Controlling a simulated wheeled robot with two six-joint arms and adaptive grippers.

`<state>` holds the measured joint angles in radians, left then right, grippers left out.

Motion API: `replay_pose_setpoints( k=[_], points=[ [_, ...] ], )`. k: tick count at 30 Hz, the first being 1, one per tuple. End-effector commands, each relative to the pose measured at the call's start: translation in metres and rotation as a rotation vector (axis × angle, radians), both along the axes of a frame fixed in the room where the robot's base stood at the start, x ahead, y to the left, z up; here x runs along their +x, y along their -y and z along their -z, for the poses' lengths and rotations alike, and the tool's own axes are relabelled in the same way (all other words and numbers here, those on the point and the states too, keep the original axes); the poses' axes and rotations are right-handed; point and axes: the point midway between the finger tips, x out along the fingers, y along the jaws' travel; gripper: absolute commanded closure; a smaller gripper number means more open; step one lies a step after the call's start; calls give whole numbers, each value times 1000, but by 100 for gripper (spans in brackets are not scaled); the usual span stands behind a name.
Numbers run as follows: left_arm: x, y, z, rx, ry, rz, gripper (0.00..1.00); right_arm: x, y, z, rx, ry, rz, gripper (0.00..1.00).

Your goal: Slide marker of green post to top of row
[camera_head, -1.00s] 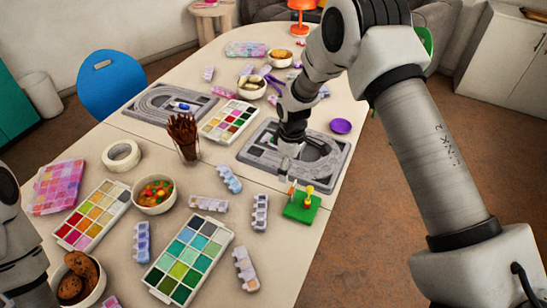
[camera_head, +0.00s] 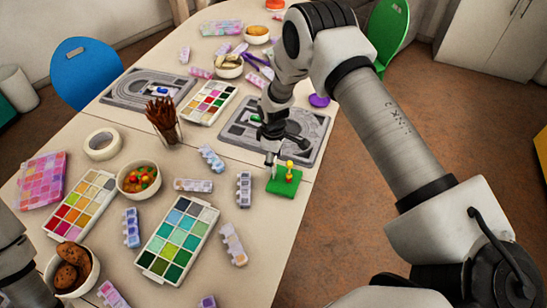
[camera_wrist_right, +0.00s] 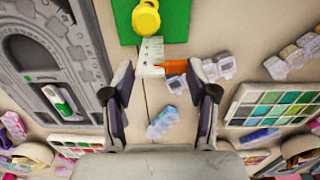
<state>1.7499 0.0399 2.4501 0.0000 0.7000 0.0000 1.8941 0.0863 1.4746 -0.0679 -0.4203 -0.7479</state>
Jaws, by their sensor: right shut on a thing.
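The green post's base (camera_head: 284,182) is a small green block with a yellow knob (camera_head: 289,172), near the table's right edge. In the right wrist view the base (camera_wrist_right: 178,22) and knob (camera_wrist_right: 146,17) are at the top. A pale marked strip (camera_wrist_right: 151,52) runs from it toward me, and an orange marker (camera_wrist_right: 174,67) lies across its lower end. My right gripper (camera_head: 270,148) is low beside the base. My left gripper is out of view.
A grey track board (camera_head: 310,152) lies just behind the base, with a green-and-white slider (camera_wrist_right: 62,101). Pale bead strips (camera_head: 243,190) and a green-blue palette (camera_head: 150,264) lie to the left. A pencil cup (camera_head: 166,130) stands further left.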

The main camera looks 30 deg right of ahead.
Motion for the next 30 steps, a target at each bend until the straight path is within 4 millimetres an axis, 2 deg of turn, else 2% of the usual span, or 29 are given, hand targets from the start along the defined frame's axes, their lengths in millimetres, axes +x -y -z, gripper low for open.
replay_pose_setpoints(
  k=[30],
  points=[
    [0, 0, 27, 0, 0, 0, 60, 0, 0, 34, 0, 0, 0, 74]
  ],
)
